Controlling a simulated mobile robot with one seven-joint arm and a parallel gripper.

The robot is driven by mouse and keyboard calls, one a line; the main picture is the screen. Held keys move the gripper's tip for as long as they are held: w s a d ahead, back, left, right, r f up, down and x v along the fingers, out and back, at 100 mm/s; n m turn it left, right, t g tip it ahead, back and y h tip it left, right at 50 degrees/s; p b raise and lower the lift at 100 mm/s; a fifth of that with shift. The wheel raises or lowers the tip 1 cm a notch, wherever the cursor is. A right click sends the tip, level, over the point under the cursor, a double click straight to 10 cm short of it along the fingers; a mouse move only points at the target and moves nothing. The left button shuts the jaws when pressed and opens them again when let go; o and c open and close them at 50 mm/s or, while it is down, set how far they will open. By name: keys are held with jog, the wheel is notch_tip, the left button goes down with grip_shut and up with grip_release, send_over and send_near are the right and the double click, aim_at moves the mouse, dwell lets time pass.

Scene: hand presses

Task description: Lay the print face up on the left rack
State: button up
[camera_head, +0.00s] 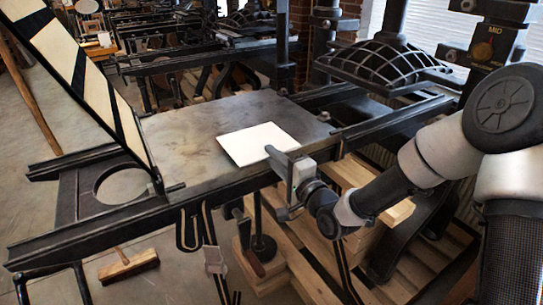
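The print appears to be the white sheet (250,144) lying flat on the grey press bed (185,130). Its upper side looks blank, and any printed face is not seen. My gripper (283,163) is at the sheet's near right corner, over the bed's front edge. One finger overlaps the corner in the picture. I cannot tell whether the fingers are closed on the paper. I cannot pick out the left rack in this view.
A striped frame (88,80) stands tilted up at the bed's left end. A ribbed dark platen (385,65) is at the back right. Wooden blocks (350,175) lie below the bed on the right. A brush (128,265) is on the floor. More presses stand behind.

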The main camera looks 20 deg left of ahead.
grip_shut()
jog(key=s+d+r+p, duration=0.4)
jog(key=d+r+p, duration=0.1)
jog(key=r, duration=0.1)
jog(key=shift+s+d+p, duration=0.15)
jog(key=shift+s+p, duration=0.15)
jog(key=shift+p, duration=0.1)
dwell(1.0)
